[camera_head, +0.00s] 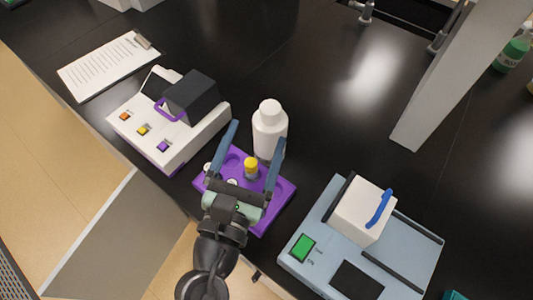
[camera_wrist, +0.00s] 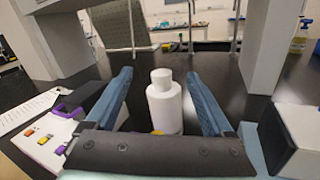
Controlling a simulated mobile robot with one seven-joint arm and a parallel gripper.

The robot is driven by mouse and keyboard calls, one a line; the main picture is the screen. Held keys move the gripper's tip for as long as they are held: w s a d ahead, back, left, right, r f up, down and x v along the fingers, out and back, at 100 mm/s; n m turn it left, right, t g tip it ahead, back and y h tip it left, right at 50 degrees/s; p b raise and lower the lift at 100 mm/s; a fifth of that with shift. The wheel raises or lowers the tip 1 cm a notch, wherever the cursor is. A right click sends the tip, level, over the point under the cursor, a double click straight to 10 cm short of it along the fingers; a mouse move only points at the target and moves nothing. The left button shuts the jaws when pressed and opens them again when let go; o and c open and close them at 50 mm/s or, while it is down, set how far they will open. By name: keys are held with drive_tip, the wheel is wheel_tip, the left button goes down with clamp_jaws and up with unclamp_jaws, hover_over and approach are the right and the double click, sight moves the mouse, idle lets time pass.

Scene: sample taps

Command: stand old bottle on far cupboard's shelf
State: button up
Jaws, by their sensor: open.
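A white bottle with a white cap (camera_head: 270,129) stands upright on the black bench behind a purple tray (camera_head: 280,204). A small vial with a yellow cap (camera_head: 251,167) stands in the tray. Which of them is the old bottle I cannot tell. My gripper (camera_head: 257,135) is open, its blue fingers reaching over the tray towards the white bottle. In the wrist view the white bottle (camera_wrist: 164,104) shows between the open fingers, gripping nothing; the yellow cap is mostly hidden low behind the gripper body. No cupboard shelf can be made out for certain.
A white device with coloured buttons (camera_head: 165,145) stands left of the tray, and a clipboard (camera_head: 108,64) behind it. A blue-grey device with a white block (camera_head: 320,222) stands right. A grey upright panel (camera_head: 440,95) rises at the right. The bench behind the bottle is clear.

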sight(267, 116)
wheel_tip(267, 116, down, 4)
drive_tip(key=s+r+n, duration=0.1)
drive_tip(key=s+n, duration=0.1)
drive_tip(key=shift+n, duration=0.3)
drive_tip(key=x, duration=0.2)
drive_tip(key=p+x, duration=0.1)
drive_tip(key=x, duration=0.3)
drive_tip(key=shift+w+a+f, duration=0.3)
drive_tip(key=shift+w, duration=0.05)
drive_tip(key=shift+f+p+x, duration=0.1)
drive_tip(key=shift+p+x, duration=0.2)
drive_tip(key=shift+x, duration=1.3)
drive_tip(key=shift+f+p+x, duration=0.15)
drive_tip(key=shift+p+x, duration=0.15)
drive_tip(key=shift+x, duration=1.25)
clamp_jaws()
drive_tip(key=shift+r, duration=0.1)
